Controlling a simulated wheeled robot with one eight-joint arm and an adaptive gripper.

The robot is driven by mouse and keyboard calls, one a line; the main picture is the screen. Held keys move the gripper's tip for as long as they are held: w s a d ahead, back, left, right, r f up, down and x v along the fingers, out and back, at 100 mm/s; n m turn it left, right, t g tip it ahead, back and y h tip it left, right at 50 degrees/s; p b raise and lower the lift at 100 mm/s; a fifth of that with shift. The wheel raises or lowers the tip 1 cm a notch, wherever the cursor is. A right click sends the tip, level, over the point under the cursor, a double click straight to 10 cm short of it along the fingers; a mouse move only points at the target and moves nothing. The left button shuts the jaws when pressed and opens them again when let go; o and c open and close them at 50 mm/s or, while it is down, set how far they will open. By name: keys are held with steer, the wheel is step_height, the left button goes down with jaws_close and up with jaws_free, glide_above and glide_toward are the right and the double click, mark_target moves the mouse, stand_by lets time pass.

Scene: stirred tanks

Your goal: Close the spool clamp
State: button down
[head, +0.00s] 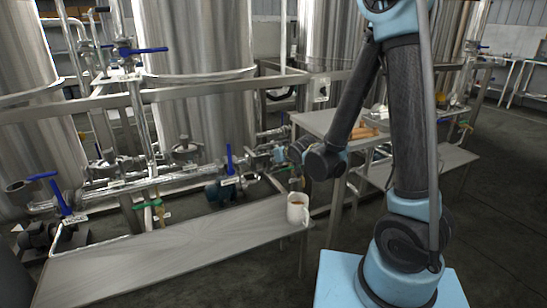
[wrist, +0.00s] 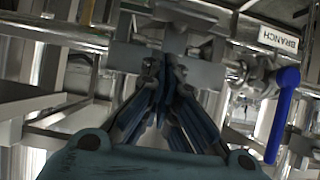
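In the wrist view the two fingers of my gripper (wrist: 163,75) lean inward, and their tips are close together. A narrow dark gap or thin piece shows between them; I cannot tell which. A grey metal T-shaped part (wrist: 184,17) lies just beyond the tips and may belong to the spool clamp. I cannot make out whether the clamp stands open or closed, nor whether the fingers touch it. In the head view my gripper (head: 278,155) is small and partly hidden by my arm, among the pipe fittings at the right end of the pipe line.
A blue-handled valve (wrist: 283,115) and a BRANCH label (wrist: 279,38) are right of my gripper. In the head view a white mug (head: 297,209) stands on the low bench (head: 160,262). A side table (head: 318,122) is beside my arm. Steel tanks (head: 200,85) stand behind the pipes.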

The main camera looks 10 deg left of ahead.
steer(key=v, duration=1.2)
stand_by(0.5)
steer(key=d+f+m+g+h, duration=0.2)
steer(key=d+m+h, duration=0.3)
steer(key=d, duration=1.6)
steer(key=s+d+f+m+g+h, duration=0.2)
steer(key=s+d+g, duration=0.3)
steer(key=s+d, duration=0.9)
steer(key=shift+s+d+m+h, duration=0.35)
steer(key=shift+s+m+h, duration=0.05)
steer(key=shift+s, duration=0.7)
steer(key=shift+f, duration=0.1)
